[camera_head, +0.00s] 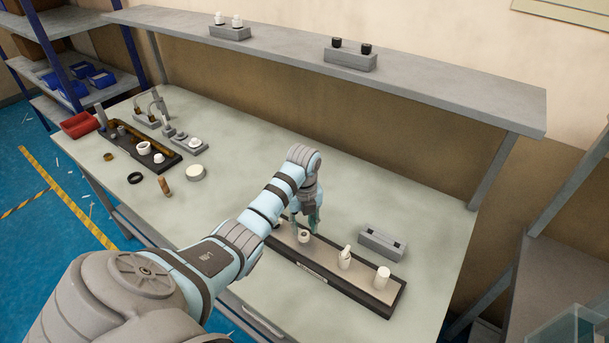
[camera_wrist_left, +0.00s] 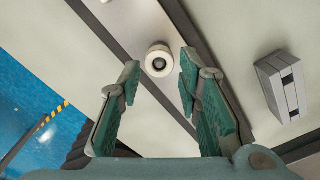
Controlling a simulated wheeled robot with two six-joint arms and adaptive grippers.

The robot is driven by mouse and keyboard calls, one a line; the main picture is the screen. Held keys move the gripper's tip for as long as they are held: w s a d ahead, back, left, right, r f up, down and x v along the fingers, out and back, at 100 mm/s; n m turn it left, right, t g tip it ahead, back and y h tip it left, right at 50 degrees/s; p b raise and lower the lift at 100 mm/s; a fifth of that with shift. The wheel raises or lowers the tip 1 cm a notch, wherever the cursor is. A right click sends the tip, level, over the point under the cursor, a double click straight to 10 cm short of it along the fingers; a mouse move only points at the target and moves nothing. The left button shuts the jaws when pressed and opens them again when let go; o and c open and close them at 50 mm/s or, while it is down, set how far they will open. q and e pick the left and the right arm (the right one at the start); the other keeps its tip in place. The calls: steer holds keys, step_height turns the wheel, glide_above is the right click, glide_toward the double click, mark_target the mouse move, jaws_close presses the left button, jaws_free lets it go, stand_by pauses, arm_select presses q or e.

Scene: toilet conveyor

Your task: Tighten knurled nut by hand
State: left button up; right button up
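My left gripper (camera_head: 306,218) points down over a long dark-edged tray (camera_head: 321,269) on the bench. It is open, with green-padded fingers apart, also in the left wrist view (camera_wrist_left: 160,82). A small round white part with a dark centre (camera_head: 304,236) stands on the tray close to the fingertips. In the left wrist view this part (camera_wrist_left: 159,58) appears just past the gap between the fingertips, with nothing gripped. I cannot make out knurling, so I cannot tell whether it is the nut. My right gripper is not in view.
White parts (camera_head: 345,258) and a white cylinder (camera_head: 383,277) stand further right on the tray. A grey block with two slots (camera_head: 382,243) lies behind it. A second tray (camera_head: 148,151) with fittings is at the left. A raised shelf (camera_head: 290,58) spans the back.

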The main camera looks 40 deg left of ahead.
arm_select(q)
steer(key=o, duration=0.6)
steer(key=shift+c, duration=0.2)
steer(key=c, duration=0.5)
